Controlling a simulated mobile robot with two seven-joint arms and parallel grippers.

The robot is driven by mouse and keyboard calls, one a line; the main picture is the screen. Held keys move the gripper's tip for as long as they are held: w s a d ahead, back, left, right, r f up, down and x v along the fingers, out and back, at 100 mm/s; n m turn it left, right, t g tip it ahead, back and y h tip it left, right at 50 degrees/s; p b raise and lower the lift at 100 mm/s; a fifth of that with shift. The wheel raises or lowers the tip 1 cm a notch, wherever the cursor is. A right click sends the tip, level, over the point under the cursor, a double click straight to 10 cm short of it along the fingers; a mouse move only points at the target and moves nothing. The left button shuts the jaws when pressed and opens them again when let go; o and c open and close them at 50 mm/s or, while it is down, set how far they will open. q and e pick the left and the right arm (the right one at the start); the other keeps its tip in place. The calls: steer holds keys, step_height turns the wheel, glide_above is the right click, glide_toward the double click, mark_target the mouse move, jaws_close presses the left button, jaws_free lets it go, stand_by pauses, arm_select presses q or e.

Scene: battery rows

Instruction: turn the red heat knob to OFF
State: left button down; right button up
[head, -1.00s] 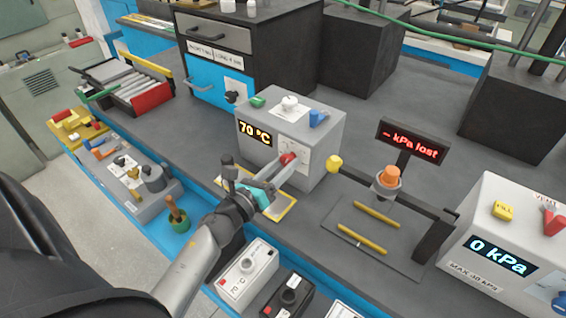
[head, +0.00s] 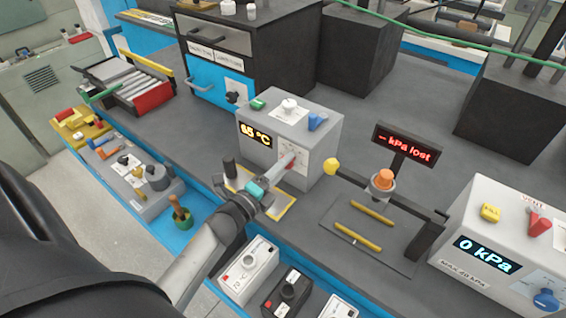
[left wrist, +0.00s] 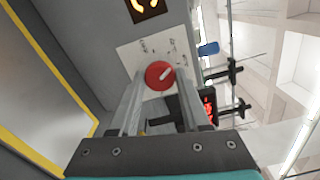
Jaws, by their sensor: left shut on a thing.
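The red heat knob (left wrist: 160,74) is on the front of a grey box (head: 322,128) with a lit display reading 65 °C (head: 255,138). A white line on the knob's face points to the upper right in the left wrist view. The knob sits on a white label with small marks that I cannot read. My left gripper (head: 289,161) is shut on the knob, a finger on each side of it; the fingers (left wrist: 156,95) also show in the left wrist view. In the head view the fingers hide most of the knob. My right gripper is not in view.
A white knob (head: 289,105), a green switch (head: 258,104) and a blue switch (head: 317,121) are on the box top. A yellow-ended rod (head: 331,166) and a stand with an orange cap (head: 384,177) are to the right. Small control boxes (head: 249,270) lie in front.

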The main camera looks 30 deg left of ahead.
arm_select(q)
steer(key=n+p, duration=0.4)
steer(key=n, duration=0.7)
steer(key=shift+r, duration=0.1)
steer(key=shift+n, duration=0.5)
steer(key=shift+c, duration=1.9)
jaws_free()
steer(key=shift+s, duration=0.1)
steer(key=s+a, duration=0.1)
steer(key=s, duration=1.4)
steer(key=shift+a, duration=0.15)
